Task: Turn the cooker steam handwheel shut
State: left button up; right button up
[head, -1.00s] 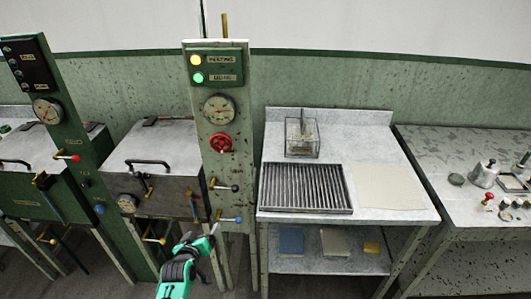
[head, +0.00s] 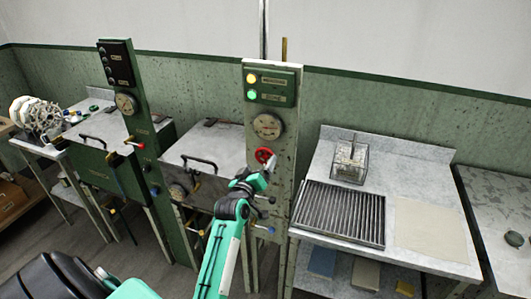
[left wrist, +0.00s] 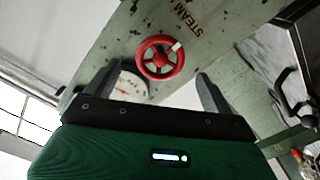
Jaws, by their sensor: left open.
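The red steam handwheel (head: 262,154) is on the front of the pale green post, below a round gauge (head: 267,126). In the head view my left gripper (head: 266,170) is right at the wheel and hides its lower part. The left wrist view shows the whole wheel (left wrist: 160,58), with a pale mark on its rim and the word STEAM on the panel beside it. The open fingers (left wrist: 158,75) are on either side of the wheel with nothing between them; I cannot tell whether they touch it. My right gripper is not in view.
Two lit lamps, yellow (head: 251,78) and green (head: 251,93), are on the post. Small levers stick out below the wheel. A metal cooker box (head: 205,150) is on the left. A bench with a ribbed tray (head: 340,212) and a clear box (head: 350,160) is on the right.

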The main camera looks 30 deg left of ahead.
aim_at(264, 157)
pick_arm(q)
jog(key=p+x, duration=0.1)
jog(key=x, duration=0.3)
jog(key=shift+r, duration=0.15)
jog(key=shift+x, duration=0.9)
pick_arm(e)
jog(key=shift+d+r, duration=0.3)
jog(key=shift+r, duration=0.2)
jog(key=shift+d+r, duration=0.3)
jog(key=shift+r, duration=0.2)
pick_arm(q)
jog(key=c, duration=1)
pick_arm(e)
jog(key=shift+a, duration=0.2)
